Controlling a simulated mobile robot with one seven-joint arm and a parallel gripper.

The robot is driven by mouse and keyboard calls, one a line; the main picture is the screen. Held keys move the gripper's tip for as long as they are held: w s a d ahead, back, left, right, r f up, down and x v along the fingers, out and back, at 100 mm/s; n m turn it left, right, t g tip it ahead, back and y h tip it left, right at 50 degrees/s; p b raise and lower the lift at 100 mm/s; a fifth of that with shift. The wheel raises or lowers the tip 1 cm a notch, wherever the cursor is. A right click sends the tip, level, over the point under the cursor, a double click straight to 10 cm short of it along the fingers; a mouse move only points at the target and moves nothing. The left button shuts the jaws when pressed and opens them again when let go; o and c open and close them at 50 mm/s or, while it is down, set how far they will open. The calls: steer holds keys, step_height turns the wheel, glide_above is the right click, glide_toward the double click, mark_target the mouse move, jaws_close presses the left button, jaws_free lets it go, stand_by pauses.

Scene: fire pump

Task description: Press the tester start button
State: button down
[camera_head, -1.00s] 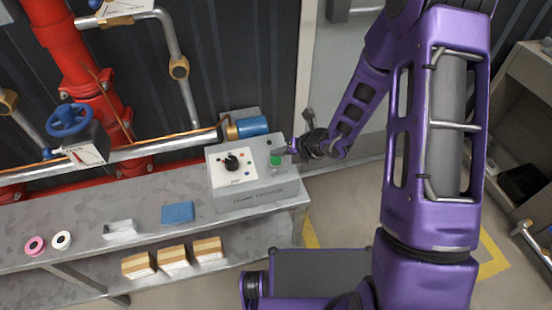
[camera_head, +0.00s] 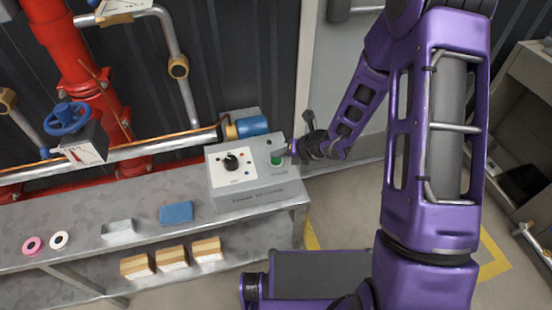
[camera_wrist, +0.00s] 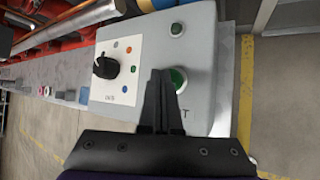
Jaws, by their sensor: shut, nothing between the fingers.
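The grey tester box (camera_head: 255,196) sits at the right end of the metal bench. Its sloped top carries a white panel with a black knob (camera_head: 231,162) and a large green button (camera_head: 276,160) to the right. In the wrist view the large green button (camera_wrist: 180,80) shows partly behind my fingers, and a smaller green button (camera_wrist: 177,29) sits apart from it. My gripper (camera_wrist: 160,76) is shut and empty, its fingertips beside the large button in that view. In the head view my gripper (camera_head: 290,150) is at the box's right side, close to this button. I cannot tell whether they touch.
The bench (camera_head: 85,215) holds a blue block (camera_head: 176,213), a grey block (camera_head: 118,230) and two tape rolls. A blue-ended pipe (camera_head: 250,127) runs just behind the box. Red pipework (camera_head: 75,60) stands at the left. Open floor lies right of the bench.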

mark_target(279, 162)
steer(key=shift+f+b, duration=0.5)
steer(key=shift+f, duration=0.05)
stand_by(0.4)
steer(key=shift+r, duration=0.15)
steer(key=shift+r+p, duration=0.7)
steer(key=shift+r, duration=0.1)
step_height(279, 162, up, 5)
steer(key=p, duration=0.4)
stand_by(0.9)
